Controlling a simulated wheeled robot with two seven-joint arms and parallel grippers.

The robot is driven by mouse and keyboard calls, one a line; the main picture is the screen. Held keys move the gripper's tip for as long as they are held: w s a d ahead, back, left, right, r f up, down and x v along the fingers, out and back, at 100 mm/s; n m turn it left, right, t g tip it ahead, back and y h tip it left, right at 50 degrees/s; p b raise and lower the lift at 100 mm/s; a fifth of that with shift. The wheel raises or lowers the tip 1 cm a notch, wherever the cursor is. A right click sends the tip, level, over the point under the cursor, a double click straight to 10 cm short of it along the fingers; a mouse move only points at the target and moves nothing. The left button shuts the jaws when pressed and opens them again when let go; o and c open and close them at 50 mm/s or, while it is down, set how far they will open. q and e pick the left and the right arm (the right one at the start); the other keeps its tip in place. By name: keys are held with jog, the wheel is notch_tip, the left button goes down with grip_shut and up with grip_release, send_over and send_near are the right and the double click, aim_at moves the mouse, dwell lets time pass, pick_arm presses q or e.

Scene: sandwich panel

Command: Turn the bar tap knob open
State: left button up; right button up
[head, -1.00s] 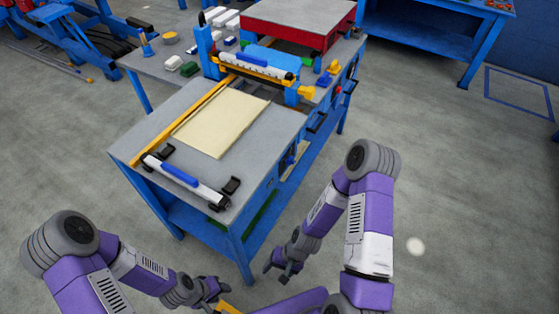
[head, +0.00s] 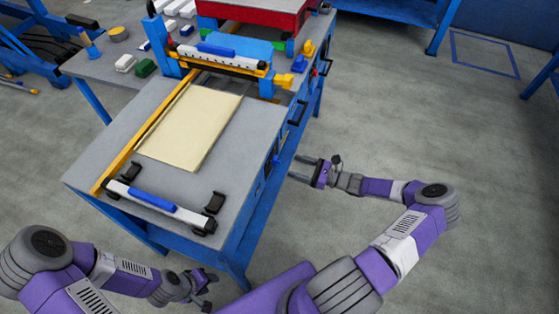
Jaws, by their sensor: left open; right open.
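A small blue knob-like part (head: 276,159) shows on the right side face of the grey-topped table; I take it for the tap knob, but it is too small to tell how it is turned. My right gripper (head: 297,169) is open and empty. Its fingers point left at the table's side, just right of the blue part, apparently apart from it. My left gripper (head: 211,290) is open and empty, low in front of the table's near corner and away from the knob.
The table (head: 105,165) carries a cream sheet (head: 190,128), a white bar with a blue grip (head: 155,203) and black brackets. A blue-framed press (head: 225,50) stands behind. Black handles (head: 297,112) stick out of the side.

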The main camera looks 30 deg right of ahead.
aim_at(277, 161)
jog(key=x, duration=0.6)
jog(key=shift+w+a+b, duration=0.15)
jog(key=shift+a+b, duration=0.15)
jog(key=shift+b, duration=0.15)
jog(key=c, duration=1.1)
jog(key=shift+o, duration=0.2)
jog(key=m+p, duration=0.5)
jog(key=m, duration=1.2)
jog(key=shift+a+m, duration=0.1)
jog(key=shift+m, duration=0.3)
